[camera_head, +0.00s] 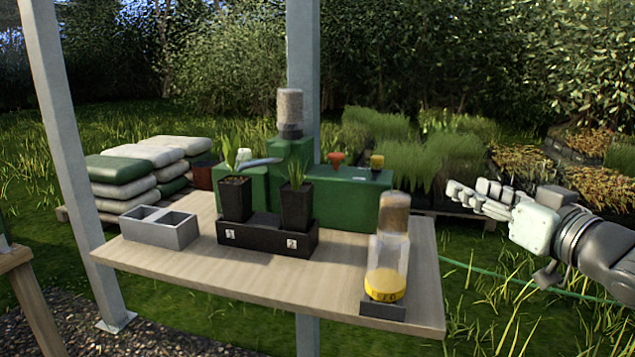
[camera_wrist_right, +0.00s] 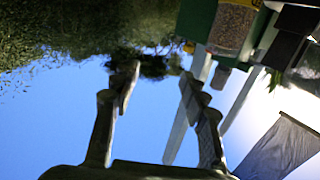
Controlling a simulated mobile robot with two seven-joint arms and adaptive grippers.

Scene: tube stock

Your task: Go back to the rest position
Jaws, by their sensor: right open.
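My right gripper (camera_head: 478,198) is at the right of the head view, raised beside the table's right end and clear of everything on it. It points left and is empty. In the right wrist view its two fingers (camera_wrist_right: 155,85) stand apart with sky and greenery between them. My left gripper is not in the head view. On the table (camera_head: 250,275), two black pots with green plants, the left pot (camera_head: 235,199) and the right pot (camera_head: 297,206), stand in a black holder (camera_head: 260,238) marked 1 and 2.
A clear bottle with a yellow cap (camera_head: 386,283) stands cap-down on a dark base at the table's right. A grey divided box (camera_head: 160,228) is at the left. A green machine (camera_head: 345,200) with a hopper stands behind the pots. Open air surrounds my right gripper.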

